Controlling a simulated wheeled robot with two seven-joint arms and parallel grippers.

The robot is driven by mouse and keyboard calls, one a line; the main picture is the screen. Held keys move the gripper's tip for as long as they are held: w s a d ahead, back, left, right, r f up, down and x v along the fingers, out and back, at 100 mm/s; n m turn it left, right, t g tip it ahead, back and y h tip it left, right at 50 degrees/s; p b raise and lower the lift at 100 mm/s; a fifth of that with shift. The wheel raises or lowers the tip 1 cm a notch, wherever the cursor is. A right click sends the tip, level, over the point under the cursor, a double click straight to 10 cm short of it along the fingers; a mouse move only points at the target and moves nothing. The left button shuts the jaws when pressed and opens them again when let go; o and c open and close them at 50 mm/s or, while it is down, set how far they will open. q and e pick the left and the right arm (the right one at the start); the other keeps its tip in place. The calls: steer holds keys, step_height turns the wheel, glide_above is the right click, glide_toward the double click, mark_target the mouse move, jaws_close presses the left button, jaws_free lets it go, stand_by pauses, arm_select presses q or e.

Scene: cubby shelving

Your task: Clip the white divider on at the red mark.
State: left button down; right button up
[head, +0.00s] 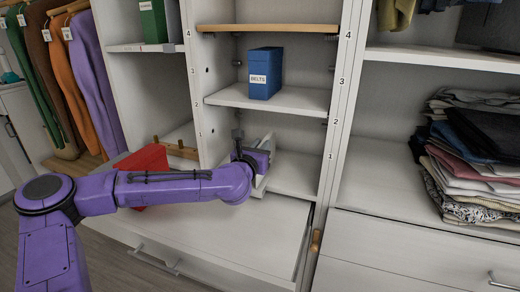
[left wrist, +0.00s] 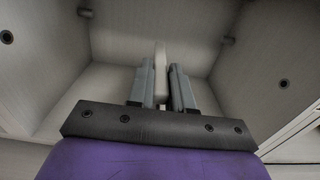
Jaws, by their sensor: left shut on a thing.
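My left gripper (head: 262,150) reaches into the lower cubby of the middle column, just above its bottom board. In the left wrist view my left gripper (left wrist: 161,85) is shut on the white divider (left wrist: 161,70), a narrow pale piece upright between the two fingers. In the head view the divider (head: 261,184) shows only in part beside the gripper; my purple wrist hides the rest. I cannot tell whether it touches the board. I see no red mark on the shelving. My right gripper is not in view.
A blue box labelled BELTS (head: 265,73) stands on the shelf (head: 300,100) above. A red object (head: 146,163) lies behind my forearm at left. Folded clothes (head: 475,150) fill the right cubby. Below is a drawer front (head: 150,262). The right part of the lower cubby is clear.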

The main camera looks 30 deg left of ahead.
mark_target(265, 140)
arm_select(q)
steer(key=shift+b+x, duration=0.65)
steer(key=shift+x, duration=0.95)
steer(key=c, duration=0.9)
jaws_free()
steer(key=shift+c, duration=0.2)
steer(key=v, duration=1)
steer(key=shift+s, duration=0.25)
